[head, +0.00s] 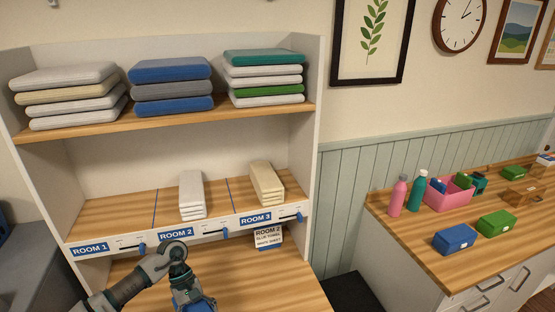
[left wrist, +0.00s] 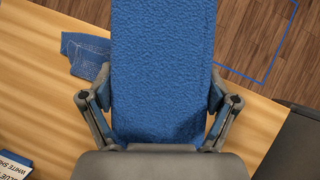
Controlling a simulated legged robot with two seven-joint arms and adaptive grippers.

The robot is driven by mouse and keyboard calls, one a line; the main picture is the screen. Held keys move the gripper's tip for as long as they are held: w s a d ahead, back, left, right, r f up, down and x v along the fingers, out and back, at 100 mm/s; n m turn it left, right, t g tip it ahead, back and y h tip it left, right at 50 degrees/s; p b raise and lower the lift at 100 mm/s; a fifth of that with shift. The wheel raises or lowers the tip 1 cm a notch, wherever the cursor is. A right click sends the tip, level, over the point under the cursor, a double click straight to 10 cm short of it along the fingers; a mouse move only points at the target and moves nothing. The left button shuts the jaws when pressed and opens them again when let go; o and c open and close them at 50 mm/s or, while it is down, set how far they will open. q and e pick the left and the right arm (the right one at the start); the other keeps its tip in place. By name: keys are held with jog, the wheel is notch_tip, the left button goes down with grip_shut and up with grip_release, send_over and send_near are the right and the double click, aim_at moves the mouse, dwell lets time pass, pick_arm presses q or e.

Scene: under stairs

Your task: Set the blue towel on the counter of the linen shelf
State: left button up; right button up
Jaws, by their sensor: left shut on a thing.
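The blue towel (left wrist: 162,40) fills the middle of the left wrist view as a long, textured blue slab. My left gripper (left wrist: 160,95) is shut on it, with a finger along each side. Pale wooden counter (left wrist: 40,100) shows below the towel; I cannot tell whether they touch. In the head view the linen shelf (head: 90,175) stands at left, and its counter (head: 270,290) runs along the bottom. My left arm reaches over this counter, with the gripper (head: 194,303) cut off at the bottom edge. My right gripper is not in view.
A card (head: 268,237) reads "ROOM 2, blue towel, white sheet". White (head: 192,195) and cream (head: 267,183) stacks stand in the cubby row; folded linens fill the top shelf (head: 150,122). A blue cloth piece (left wrist: 85,52) lies on the counter. The counter's right part is clear.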

pick_arm(q)
jog(key=f+m+y, duration=0.1)
jog(key=m, duration=0.1)
jog(key=d+f+m+g+y, duration=0.1)
jog(key=m, duration=0.1)
jog(key=d+f+m+y, duration=0.1)
jog(key=m, duration=0.1)
jog(key=shift+w+f, duration=0.15)
jog(key=shift+f, duration=0.2)
jog(key=shift+d+f+m+y, duration=0.15)
jog(key=shift+f+m+y, duration=0.35)
jog(key=shift+m, duration=0.3)
jog(key=shift+a, duration=0.2)
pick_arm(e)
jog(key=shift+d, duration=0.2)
